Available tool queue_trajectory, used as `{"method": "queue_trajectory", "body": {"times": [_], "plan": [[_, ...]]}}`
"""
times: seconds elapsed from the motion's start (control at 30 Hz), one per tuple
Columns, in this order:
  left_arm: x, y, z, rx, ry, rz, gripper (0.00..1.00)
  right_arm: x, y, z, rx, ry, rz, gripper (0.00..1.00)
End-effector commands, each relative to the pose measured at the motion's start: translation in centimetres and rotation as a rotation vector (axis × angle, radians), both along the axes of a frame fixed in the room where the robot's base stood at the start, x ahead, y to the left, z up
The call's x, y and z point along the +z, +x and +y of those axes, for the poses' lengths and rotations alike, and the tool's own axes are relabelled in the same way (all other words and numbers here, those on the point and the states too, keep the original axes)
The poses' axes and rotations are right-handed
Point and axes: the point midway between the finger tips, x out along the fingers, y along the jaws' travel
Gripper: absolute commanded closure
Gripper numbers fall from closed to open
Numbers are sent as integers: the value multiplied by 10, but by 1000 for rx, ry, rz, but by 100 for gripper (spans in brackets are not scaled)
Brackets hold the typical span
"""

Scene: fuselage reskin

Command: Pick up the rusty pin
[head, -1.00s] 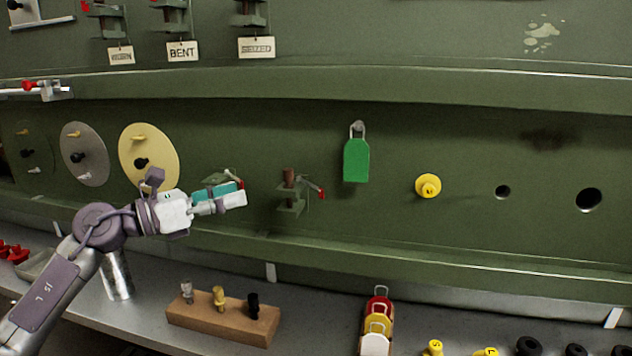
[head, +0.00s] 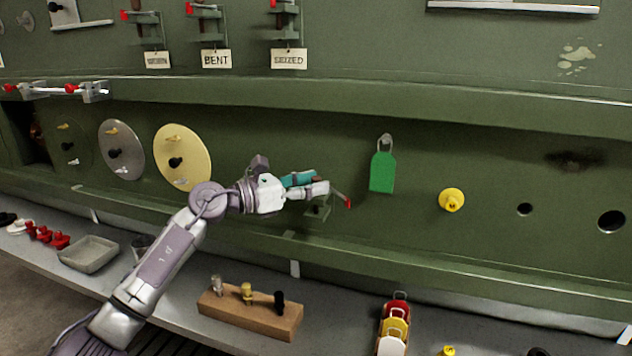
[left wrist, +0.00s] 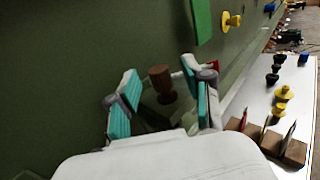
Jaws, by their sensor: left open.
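The rusty pin (left wrist: 161,82) is a brown, round-headed cylinder standing upright in a green bracket on the wall. In the left wrist view it stands between the two teal-padded fingers of my left gripper (left wrist: 160,88), which is open with a gap around the pin. In the head view my left gripper (head: 312,184) is at the bracket (head: 318,210) and hides most or all of the pin. The bracket's red-tipped lever (head: 347,201) sticks out to the right. My right gripper is not in view.
A green tag (head: 382,172) hangs right of the bracket, then a yellow knob (head: 452,200). Below, on the shelf, are a wooden block (head: 250,314) with small pins, coloured tags (head: 395,328) and a grey tray (head: 88,254). A green ledge (head: 350,251) runs under the bracket.

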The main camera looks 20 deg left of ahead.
Motion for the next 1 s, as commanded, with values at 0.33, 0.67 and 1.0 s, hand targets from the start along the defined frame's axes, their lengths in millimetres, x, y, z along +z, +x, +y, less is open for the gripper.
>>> {"method": "queue_trajectory", "body": {"times": [0.33, 0.67, 1.0], "plan": [[-2, 8, -8, 0, 0, 1, 50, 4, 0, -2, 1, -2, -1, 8], [-2, 7, -8, 0, 0, 1, 100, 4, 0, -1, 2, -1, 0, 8], [0, 7, -8, 0, 0, 1, 100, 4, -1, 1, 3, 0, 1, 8]]}}
